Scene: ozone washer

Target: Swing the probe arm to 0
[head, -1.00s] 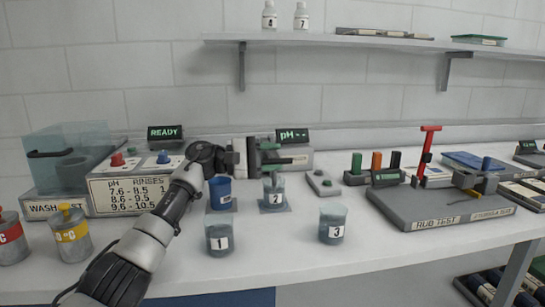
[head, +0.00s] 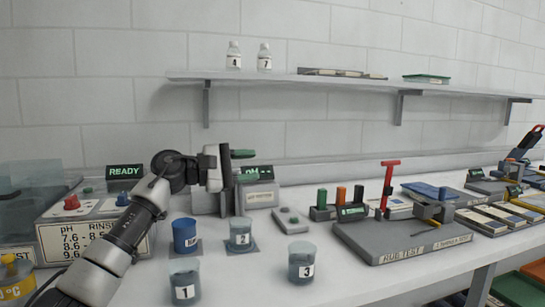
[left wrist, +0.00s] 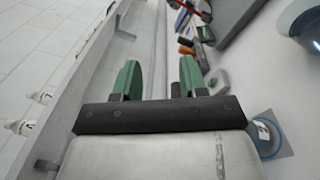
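The pH meter (head: 260,196) stands against the back of the bench, its green display (head: 257,173) partly covered by my left gripper (head: 243,154). I cannot make out the probe arm or its scale; my gripper hides part of that area. My left gripper is raised in front of and above the meter. In the left wrist view its two green fingers (left wrist: 160,80) are apart, with nothing seen between them. Beaker 2 (head: 240,236) stands on a grey pad below the gripper. My right gripper is not in view.
A blue cup (head: 185,235), beaker 1 (head: 184,282) and beaker 3 (head: 301,263) stand nearby. A small grey button box (head: 291,221) lies right of the meter. The rub test stand (head: 405,240) is further right. A shelf (head: 330,80) runs above.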

